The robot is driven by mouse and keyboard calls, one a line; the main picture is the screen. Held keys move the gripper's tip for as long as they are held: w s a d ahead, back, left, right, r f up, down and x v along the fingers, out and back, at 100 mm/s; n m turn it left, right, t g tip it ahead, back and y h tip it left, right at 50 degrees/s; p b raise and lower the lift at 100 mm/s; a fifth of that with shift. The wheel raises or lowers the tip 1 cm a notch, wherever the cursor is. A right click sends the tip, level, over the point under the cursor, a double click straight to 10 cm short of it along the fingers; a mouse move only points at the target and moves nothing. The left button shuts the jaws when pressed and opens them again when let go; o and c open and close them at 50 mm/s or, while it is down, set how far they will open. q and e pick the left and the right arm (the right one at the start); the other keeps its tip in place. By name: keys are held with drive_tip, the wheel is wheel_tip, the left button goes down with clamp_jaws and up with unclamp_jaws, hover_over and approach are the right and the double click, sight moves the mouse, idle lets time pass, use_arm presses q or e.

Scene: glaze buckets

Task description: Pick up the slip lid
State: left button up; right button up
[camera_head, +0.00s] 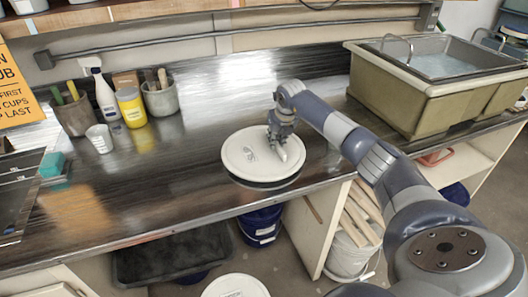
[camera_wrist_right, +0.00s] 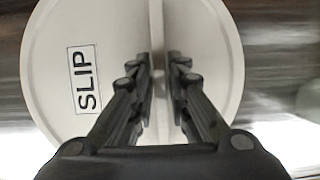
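The slip lid (camera_head: 240,158) is a round white disc over the middle of the counter, with a raised handle across it. In the right wrist view the lid (camera_wrist_right: 60,45) fills the middle and its SLIP label reads sideways. My right gripper (camera_head: 281,142) is over the lid's right half. A dark band shows under the lid's front edge. I cannot tell whether the lid touches the counter. My left gripper is out of view.
A sink basin (camera_head: 410,88) stands at the right. A spray bottle (camera_head: 103,95), a yellow jar (camera_head: 131,108), tool pots and a white cup (camera_head: 99,139) stand at the back left. A blue bucket (camera_head: 260,226) is below the counter. The counter left of the lid is clear.

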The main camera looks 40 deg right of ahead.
clamp_jaws()
drive_tip(key=shift+r, duration=0.1)
